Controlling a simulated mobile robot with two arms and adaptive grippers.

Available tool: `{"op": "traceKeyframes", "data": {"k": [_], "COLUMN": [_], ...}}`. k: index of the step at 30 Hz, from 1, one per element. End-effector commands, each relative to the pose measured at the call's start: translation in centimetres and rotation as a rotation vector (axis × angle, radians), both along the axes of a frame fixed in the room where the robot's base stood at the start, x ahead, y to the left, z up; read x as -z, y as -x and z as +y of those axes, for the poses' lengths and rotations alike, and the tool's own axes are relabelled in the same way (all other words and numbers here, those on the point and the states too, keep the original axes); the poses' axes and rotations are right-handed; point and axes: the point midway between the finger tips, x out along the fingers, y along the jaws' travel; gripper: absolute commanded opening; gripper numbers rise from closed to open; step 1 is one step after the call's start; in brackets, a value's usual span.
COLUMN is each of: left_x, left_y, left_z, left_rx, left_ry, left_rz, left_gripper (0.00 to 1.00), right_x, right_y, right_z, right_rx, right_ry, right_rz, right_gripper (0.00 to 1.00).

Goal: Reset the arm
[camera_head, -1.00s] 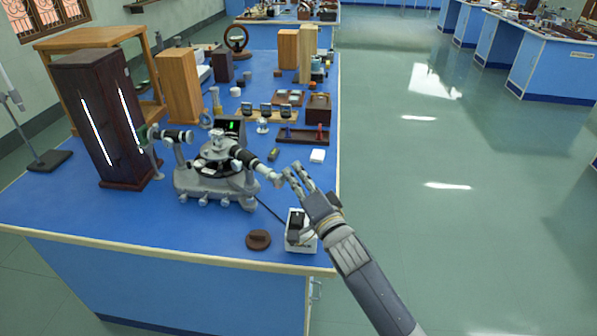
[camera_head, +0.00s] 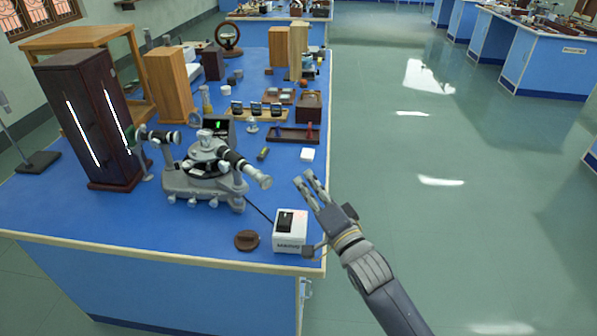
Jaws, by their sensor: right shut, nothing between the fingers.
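My right arm comes in from the lower right. Its gripper (camera_head: 311,187) is over the right edge of the bench, apart from everything, with its fingers close together and empty. The spectrometer (camera_head: 203,172), grey with a round black table, stands on the blue bench to the left of the gripper. Its telescope (camera_head: 246,167) points toward the gripper, with a gap between them. A white mains box (camera_head: 289,232) with a black switch sits at the front right corner, just left of my right wrist. My left gripper is not in view.
A tall dark lamp housing (camera_head: 90,120) with bright slits stands left of the spectrometer. A brown round disc (camera_head: 247,240) lies near the front edge. Small trays and blocks fill the back of the blue bench (camera_head: 120,222). The floor (camera_head: 460,230) on the right is clear.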

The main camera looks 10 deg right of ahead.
Motion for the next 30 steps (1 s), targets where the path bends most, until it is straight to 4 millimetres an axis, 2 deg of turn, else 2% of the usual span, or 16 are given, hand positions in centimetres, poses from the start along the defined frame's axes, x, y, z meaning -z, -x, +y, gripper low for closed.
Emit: {"op": "traceKeyframes", "data": {"k": [1,6,12,14,17,20,23,27,30], "left_x": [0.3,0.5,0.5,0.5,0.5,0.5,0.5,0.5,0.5], "left_y": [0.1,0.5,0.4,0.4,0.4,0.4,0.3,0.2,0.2], "left_z": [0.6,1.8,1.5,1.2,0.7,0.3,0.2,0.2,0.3], "left_rx": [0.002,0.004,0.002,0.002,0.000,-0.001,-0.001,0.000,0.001], "left_ry": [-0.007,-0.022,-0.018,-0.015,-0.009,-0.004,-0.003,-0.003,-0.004], "left_rz": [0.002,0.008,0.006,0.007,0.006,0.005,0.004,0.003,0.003], "left_gripper": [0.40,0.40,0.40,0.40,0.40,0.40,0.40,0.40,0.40], "right_x": [0.3,0.4,0.6,1.3,3.7,7.6,11.7,16.5,18.6], "right_y": [0.8,2.2,2.7,3.0,4.0,6.4,9.9,16.1,20.3], "right_z": [-0.3,-0.8,-0.9,-0.9,-1.2,-1.9,-2.7,-3.8,-4.5], "right_rx": [0.001,0.002,0.005,0.015,0.044,0.067,0.054,-0.037,-0.130], "right_ry": [0.000,0.002,0.010,0.036,0.140,0.317,0.526,0.804,0.956], "right_rz": [0.002,0.001,0.007,0.029,0.110,0.247,0.407,0.617,0.733], "right_gripper": [0.00,0.00,0.00,0.00,0.00,0.00,0.00,0.00,0.00]}}
